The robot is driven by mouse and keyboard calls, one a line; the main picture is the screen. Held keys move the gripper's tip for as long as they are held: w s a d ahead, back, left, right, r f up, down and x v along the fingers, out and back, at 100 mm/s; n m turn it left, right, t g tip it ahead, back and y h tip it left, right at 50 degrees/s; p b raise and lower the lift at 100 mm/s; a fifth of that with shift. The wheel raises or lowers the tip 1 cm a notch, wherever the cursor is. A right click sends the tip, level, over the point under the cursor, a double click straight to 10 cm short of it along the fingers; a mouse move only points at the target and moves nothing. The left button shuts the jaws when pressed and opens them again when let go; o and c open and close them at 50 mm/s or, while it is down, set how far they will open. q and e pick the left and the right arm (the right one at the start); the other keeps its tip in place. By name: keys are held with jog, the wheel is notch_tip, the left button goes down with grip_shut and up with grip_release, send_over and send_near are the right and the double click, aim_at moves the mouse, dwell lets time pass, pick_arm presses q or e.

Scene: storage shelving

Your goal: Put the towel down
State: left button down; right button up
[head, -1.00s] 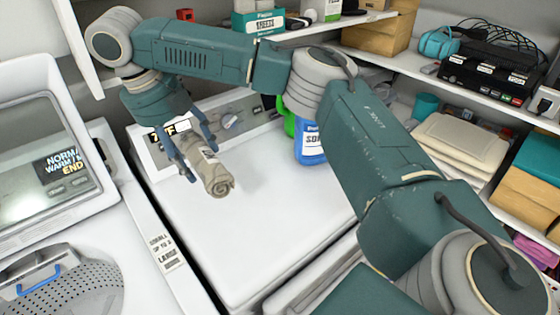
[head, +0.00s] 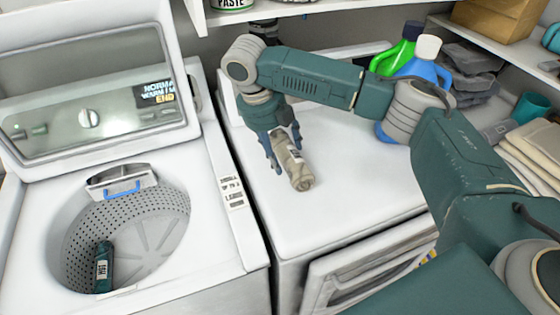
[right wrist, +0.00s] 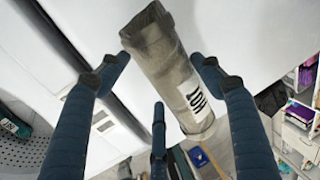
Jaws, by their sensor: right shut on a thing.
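The towel (head: 292,165) is a rolled beige-grey roll with a white label, over the white top of the right-hand machine (head: 340,185). My right gripper (head: 285,150) is shut on it, with fingers on either side. The right wrist view shows the same towel (right wrist: 165,65) between the blue fingers of my gripper (right wrist: 165,62). I cannot tell whether the towel touches the machine top. A dark green roll with a white label (head: 103,268) lies in the open washer drum (head: 150,235). My left gripper is not in view.
The open washer (head: 225,270) with raised lid (head: 90,120) stands to the left. A green bottle (head: 395,55) and a blue bottle (head: 427,65) stand at the back right of the machine top. The front of that top is clear. Shelves (head: 490,45) run along the right.

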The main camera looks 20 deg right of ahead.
jog(key=shift+f+p, duration=0.4)
jog(key=shift+f, duration=2.05)
jog(key=o, duration=1.3)
jog(key=shift+f, duration=0.1)
jog(key=shift+o, duration=0.2)
jog(key=b+v, duration=0.2)
jog(key=v, duration=1)
jog(key=shift+r, duration=0.25)
